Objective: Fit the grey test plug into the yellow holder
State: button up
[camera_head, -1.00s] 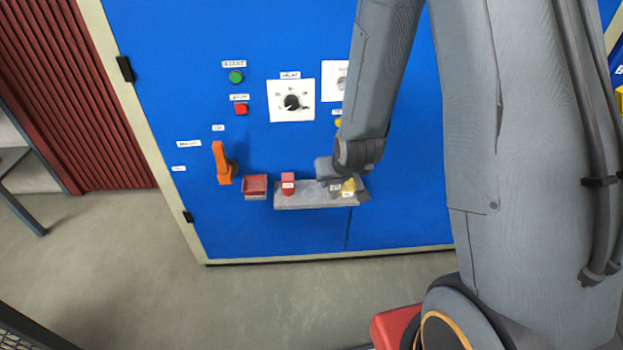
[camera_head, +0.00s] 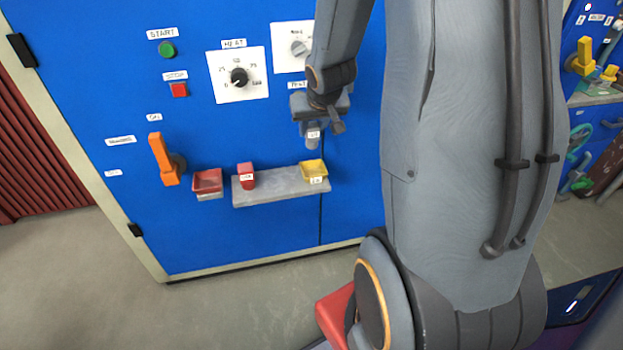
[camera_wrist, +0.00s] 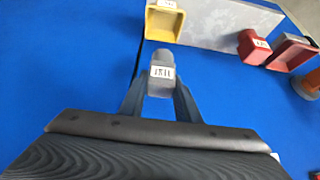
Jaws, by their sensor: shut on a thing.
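The grey test plug (camera_head: 313,133) is held in my gripper (camera_head: 315,122), in front of the blue panel and above the shelf. In the wrist view the plug (camera_wrist: 162,72), with a white label, sits between the two fingers of my gripper (camera_wrist: 160,92). The yellow holder (camera_head: 313,170) is an open tray at the right end of the grey shelf, with a white label on its front. In the head view it is just below the plug, apart from it. It also shows in the wrist view (camera_wrist: 163,27), beyond the plug's tip, and looks empty.
The grey shelf (camera_head: 275,187) also bears a red block (camera_head: 247,175). A red tray (camera_head: 207,182) and an orange lever (camera_head: 163,160) are to its left. A heat dial (camera_head: 238,77), a green button (camera_head: 167,49) and a red button (camera_head: 179,90) are above.

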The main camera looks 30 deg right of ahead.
aim_at(314, 140)
jog(key=shift+d+f+b, duration=0.2)
jog(key=shift+f+b, duration=0.15)
jog(key=shift+f, duration=0.1)
notch_tip(314, 140, down, 4)
jog(key=shift+f+b, duration=0.1)
jog(key=shift+b, duration=1.1)
jog(key=shift+f+b, duration=0.55)
jog(key=shift+f, duration=1.85)
jog(key=shift+f, duration=0.3)
jog(key=o, duration=1.1)
jog(key=shift+c, duration=0.2)
jog(key=shift+r, duration=0.1)
